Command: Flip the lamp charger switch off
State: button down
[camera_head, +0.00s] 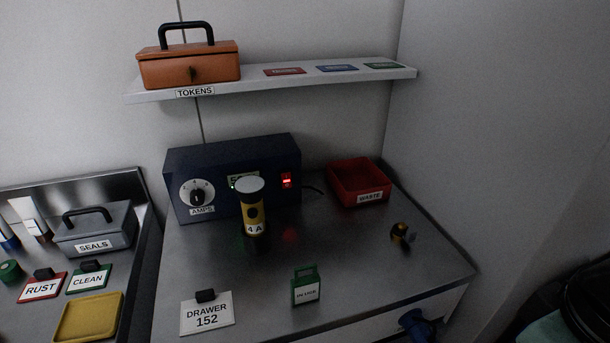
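The lamp charger (278,153) is a dark blue box standing on the metal worktop against the back wall. Its red switch (287,180) is at the right of the front face and glows red. A white dial (197,192) marked AMPS is at the left of the face. The switch is not covered. My gripper is not in this view.
A red WASTE bin (359,184) stands right of the charger. A shelf (345,79) with an orange TOKENS box (188,66) hangs above.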

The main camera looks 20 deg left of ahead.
aim_at(286, 177)
jog(key=k+j+z, duration=0.1)
jog(key=z, duration=0.3)
jog(key=k+z, duration=0.4)
jog(key=k, duration=0.2)
jog(key=k+u, duration=0.1)
jog(key=u, duration=0.3)
jog(key=j+u, duration=0.1)
jog(key=u, duration=0.3)
jog(key=k+j+u, duration=0.1)
jog(key=u, duration=0.25)
jog(key=j+u, duration=0.15)
jog(key=u, duration=0.25)
